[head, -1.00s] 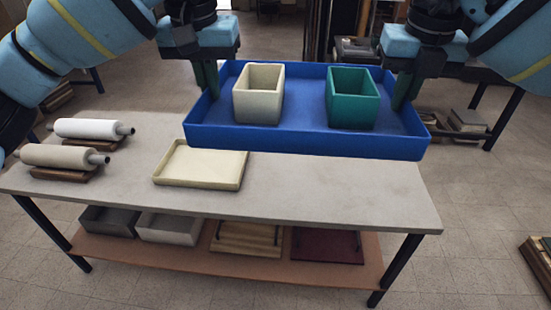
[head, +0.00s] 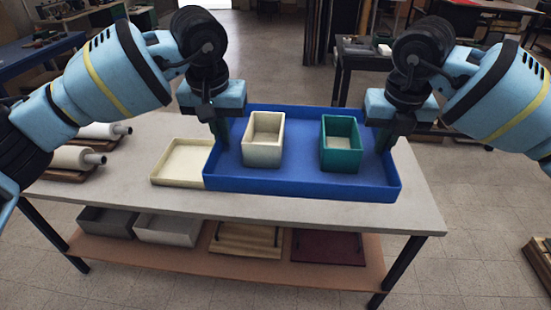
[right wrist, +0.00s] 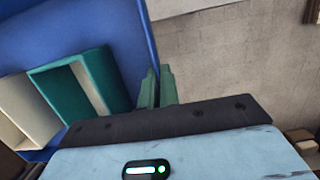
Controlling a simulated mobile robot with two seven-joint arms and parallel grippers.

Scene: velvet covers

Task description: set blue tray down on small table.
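The blue tray (head: 300,184) is level over the grey-topped table (head: 130,190), low down at its right half. Whether its underside touches the tabletop is unclear. A cream box (head: 263,155) and a green box (head: 341,158) stand upright in it. My left gripper (head: 221,135) is at the tray's left wall, its fingertips partly hidden; it appears shut on that wall. My right gripper (head: 386,138) is at the right wall. In the right wrist view, its green fingers (right wrist: 158,88) are close together at the blue wall (right wrist: 147,35), apparently gripping it.
A shallow cream tray (head: 181,161) lies on the table; the blue tray covers its right part in view. Rolling pins (head: 75,158) lie at the left. Grey bins (head: 165,228) and boards sit on the lower shelf. A dark table (head: 362,52) stands behind.

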